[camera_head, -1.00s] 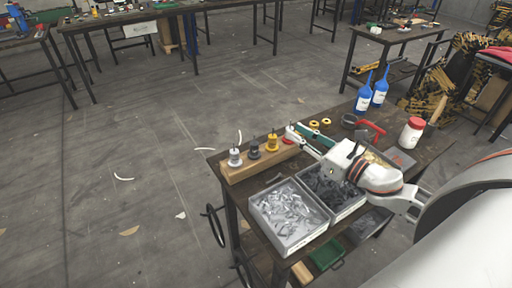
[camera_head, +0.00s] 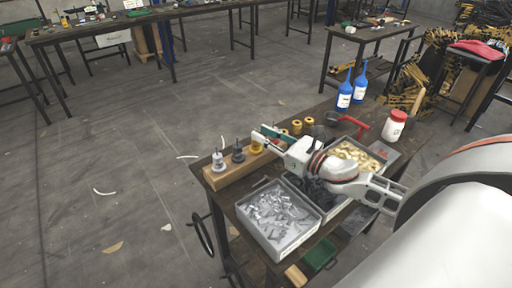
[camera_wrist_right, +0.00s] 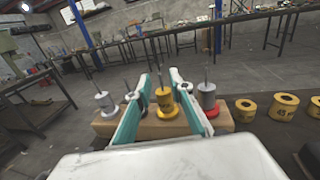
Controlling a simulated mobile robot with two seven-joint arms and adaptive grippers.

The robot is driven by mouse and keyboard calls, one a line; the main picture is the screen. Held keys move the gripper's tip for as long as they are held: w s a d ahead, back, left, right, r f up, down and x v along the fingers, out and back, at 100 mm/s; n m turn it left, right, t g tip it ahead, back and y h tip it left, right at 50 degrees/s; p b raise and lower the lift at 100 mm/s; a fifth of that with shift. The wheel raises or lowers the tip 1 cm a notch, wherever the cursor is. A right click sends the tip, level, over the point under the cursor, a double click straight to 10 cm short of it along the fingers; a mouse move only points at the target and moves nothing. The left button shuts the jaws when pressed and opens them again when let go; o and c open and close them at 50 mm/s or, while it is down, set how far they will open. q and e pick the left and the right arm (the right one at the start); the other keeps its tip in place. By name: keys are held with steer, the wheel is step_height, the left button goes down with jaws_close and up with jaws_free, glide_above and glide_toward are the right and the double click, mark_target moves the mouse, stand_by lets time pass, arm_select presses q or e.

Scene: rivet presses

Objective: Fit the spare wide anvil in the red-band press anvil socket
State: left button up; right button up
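A wooden block (camera_head: 228,175) at the table's left edge holds several pin-topped round pieces, also seen in the right wrist view (camera_wrist_right: 160,128). They are a silver one (camera_head: 218,162), a dark one (camera_head: 238,153), a yellow one (camera_head: 257,146) and, in the right wrist view, a silver one with a red base (camera_wrist_right: 207,98). I cannot tell which is the spare wide anvil. My right gripper (camera_head: 265,137) is open; its teal fingers (camera_wrist_right: 161,76) reach over the block, with the yellow piece (camera_wrist_right: 165,103) between them, not visibly gripped. No red-band press is identifiable. My left gripper is not in view.
A bin of silver parts (camera_head: 278,220) and a bin of brass-coloured rings (camera_head: 357,154) lie close by my right arm. Yellow rings (camera_head: 297,127), blue bottles (camera_head: 345,92), a red-handled tool (camera_head: 355,124) and a red-lidded jar (camera_head: 394,126) stand behind. Floor at left is open.

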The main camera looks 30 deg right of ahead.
steer(key=shift+x, duration=0.95)
jaws_close()
steer(key=shift+r, duration=0.1)
